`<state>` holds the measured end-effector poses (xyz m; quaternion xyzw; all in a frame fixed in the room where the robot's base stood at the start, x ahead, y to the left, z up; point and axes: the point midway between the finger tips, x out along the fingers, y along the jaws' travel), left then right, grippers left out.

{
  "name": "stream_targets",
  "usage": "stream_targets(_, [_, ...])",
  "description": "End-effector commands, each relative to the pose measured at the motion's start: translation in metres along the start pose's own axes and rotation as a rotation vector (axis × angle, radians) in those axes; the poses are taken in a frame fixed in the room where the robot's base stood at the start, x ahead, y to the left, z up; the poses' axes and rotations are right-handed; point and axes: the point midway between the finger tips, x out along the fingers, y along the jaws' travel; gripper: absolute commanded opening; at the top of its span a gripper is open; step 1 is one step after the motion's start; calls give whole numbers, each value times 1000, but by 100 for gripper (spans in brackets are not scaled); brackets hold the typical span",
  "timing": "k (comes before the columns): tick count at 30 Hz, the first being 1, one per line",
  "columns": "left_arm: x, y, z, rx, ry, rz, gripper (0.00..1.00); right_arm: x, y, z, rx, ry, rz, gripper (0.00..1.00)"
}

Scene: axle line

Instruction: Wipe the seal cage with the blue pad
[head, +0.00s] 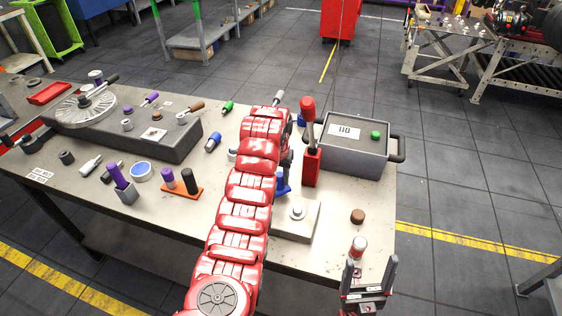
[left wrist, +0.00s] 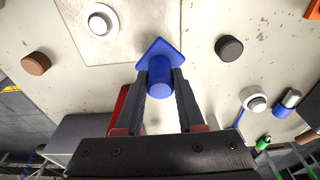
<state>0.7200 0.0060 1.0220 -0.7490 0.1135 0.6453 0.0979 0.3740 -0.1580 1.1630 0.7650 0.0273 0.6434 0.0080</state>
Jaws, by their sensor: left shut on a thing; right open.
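The blue pad (left wrist: 160,52), a square plate with a round handle, is held by the handle in my left gripper (left wrist: 161,76). In the head view the pad (head: 283,187) is partly hidden by my red left arm. It overlaps a corner of a pale square plate (left wrist: 125,40) in the wrist view; I cannot tell whether it touches. On that plate stands a round pale metal piece (left wrist: 102,20), also in the head view (head: 297,212). I cannot tell for sure whether this is the seal cage. My right gripper (head: 370,272) is open and empty at the bench's front right.
A red lever (head: 308,140) and a grey box (head: 353,150) with a green knob stand behind the pad. A brown disc (head: 357,216) lies on the right. A grey block (head: 165,145), an orange tray (head: 182,189) and several tools fill the left.

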Motion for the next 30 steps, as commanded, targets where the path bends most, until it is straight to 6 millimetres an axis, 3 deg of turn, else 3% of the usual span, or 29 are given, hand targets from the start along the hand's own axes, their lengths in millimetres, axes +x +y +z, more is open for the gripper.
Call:
stream_targets(18, [-53,-4,-8,-3,-3,1,0,-1,0,0,0,0,0,81])
stream_targets(30, [-58,-5,-8,-4,-4,0,0,-1,0,0,0,0,0,81])
